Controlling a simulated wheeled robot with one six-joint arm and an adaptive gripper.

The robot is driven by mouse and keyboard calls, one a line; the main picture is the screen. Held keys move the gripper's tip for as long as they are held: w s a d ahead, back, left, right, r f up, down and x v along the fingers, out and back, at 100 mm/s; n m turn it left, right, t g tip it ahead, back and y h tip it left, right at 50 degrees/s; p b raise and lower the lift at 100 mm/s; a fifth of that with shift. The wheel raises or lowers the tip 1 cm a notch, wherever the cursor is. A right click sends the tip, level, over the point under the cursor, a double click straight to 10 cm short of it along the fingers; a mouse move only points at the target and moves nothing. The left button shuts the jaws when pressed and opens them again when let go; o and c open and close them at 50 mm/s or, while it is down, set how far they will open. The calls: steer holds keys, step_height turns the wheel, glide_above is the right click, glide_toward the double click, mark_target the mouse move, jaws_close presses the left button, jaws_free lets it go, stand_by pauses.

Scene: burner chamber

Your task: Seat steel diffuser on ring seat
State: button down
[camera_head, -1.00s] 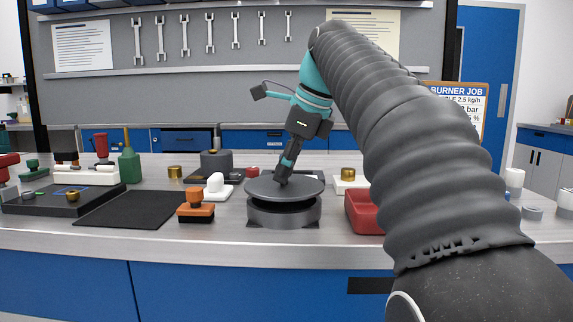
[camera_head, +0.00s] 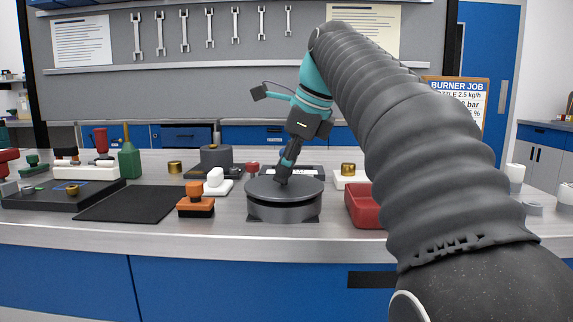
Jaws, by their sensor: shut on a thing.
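The steel diffuser (camera_head: 305,190) is a round grey disc. It lies about level on top of the dark ring seat (camera_head: 284,212), with no clear gap showing between them. My gripper (camera_head: 284,179) points down at a tilt from above and is shut on the diffuser near its middle. The fingertips are small and dark here, so the exact grip is hard to see. The inside of the ring seat is hidden under the disc.
An orange-handled block (camera_head: 195,202) and a white-knobbed block (camera_head: 215,183) stand close left of the ring seat. A red bin (camera_head: 362,205) stands close right, partly behind my arm. A black mat (camera_head: 135,203) lies clear farther left.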

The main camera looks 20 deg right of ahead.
steer(key=shift+f+b, duration=0.35)
steer(key=shift+f, duration=0.2)
steer(key=c, duration=0.7)
jaws_free()
